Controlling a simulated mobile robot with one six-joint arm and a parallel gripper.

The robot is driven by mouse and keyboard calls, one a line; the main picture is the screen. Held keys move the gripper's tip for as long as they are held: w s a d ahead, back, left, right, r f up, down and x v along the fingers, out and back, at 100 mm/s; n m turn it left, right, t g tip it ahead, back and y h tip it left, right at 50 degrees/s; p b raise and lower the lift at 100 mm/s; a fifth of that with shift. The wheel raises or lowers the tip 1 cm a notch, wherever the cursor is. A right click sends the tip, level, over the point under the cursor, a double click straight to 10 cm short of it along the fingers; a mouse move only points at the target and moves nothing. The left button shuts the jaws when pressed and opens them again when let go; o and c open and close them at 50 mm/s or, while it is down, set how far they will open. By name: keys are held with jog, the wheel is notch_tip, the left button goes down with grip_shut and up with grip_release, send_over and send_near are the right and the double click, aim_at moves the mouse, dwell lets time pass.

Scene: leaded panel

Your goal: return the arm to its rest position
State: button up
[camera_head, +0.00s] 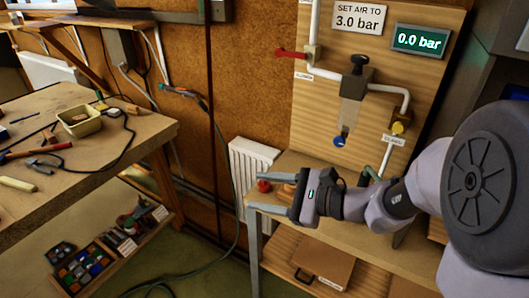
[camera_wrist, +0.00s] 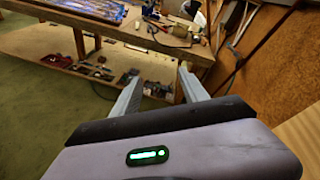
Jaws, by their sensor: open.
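My gripper (camera_head: 270,192) is in the right half of the head view, reaching left over the small wooden bench (camera_head: 300,164) below the panel. In the wrist view my gripper (camera_wrist: 160,78) shows two grey fingers spread apart with nothing between them. The arm comes in from the right edge of the head view and is bent. A red round object (camera_head: 264,186) shows close to the fingers; whether they touch it I cannot tell.
A wooden panel (camera_head: 440,25) carries pipes, a red lever (camera_head: 291,53) and a display (camera_head: 419,40) reading 0.0 bar. A white radiator (camera_head: 250,165) stands behind the bench. A workbench (camera_head: 75,190) with tools is at left. A hose (camera_head: 226,140) hangs between them.

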jog(key=s+d+n+g+h, duration=0.3)
jog(key=s+n+h, duration=0.55)
jog(key=s, duration=0.85)
jog(key=s+d+r+n+t+h, duration=0.1)
jog(key=s+d+n+t+h, duration=0.1)
jog(key=d, duration=0.4)
jog(key=n+h, duration=0.1)
jog(key=n, duration=0.1)
jog(key=shift+s+d+r+n, duration=0.15)
jog(key=shift+s+d+n, duration=0.1)
jog(key=shift+d+n, duration=0.15)
